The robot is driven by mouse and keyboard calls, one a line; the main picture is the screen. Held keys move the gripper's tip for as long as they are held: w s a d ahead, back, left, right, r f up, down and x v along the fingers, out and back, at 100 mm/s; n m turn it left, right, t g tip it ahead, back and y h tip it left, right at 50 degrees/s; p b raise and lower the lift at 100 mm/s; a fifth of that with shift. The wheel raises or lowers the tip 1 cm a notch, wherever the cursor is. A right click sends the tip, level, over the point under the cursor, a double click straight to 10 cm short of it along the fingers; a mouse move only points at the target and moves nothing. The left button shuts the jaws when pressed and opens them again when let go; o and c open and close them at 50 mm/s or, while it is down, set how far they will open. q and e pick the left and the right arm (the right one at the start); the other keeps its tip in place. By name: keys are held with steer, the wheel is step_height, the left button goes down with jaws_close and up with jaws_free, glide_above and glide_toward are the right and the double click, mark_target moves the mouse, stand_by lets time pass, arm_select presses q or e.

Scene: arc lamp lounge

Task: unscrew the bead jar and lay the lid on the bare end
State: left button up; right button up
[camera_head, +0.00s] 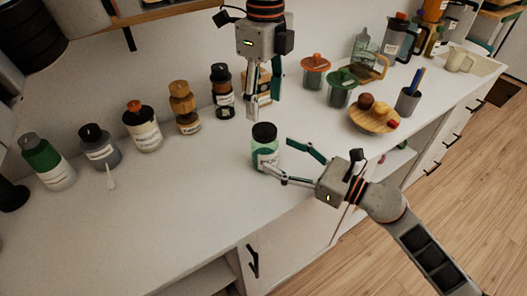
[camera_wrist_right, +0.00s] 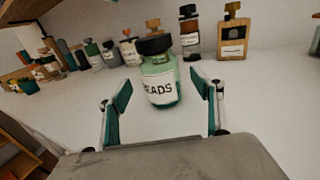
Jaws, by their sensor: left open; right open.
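The bead jar (camera_head: 265,157) stands upright on the white counter, a greenish clear jar with a white label and a black lid (camera_head: 264,131) on top. In the right wrist view the jar (camera_wrist_right: 160,89) is ahead, its label partly reading "BEADS", with the dark lid (camera_wrist_right: 154,45) on it. My right gripper (camera_head: 287,160) is open low at the jar's front right, its fingers pointing toward it; contact cannot be told. My left gripper (camera_head: 264,98) is open, pointing down above and behind the jar, apart from the lid.
Several labelled bottles (camera_head: 144,129) line the back left. Red-lidded (camera_head: 315,70) and green-lidded (camera_head: 342,88) jars, a wooden plate (camera_head: 364,119) with round items and a pen cup (camera_head: 407,102) stand to the right. The counter's front left (camera_head: 150,225) is bare.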

mark_target(276, 153)
steer(key=shift+x, duration=2.4)
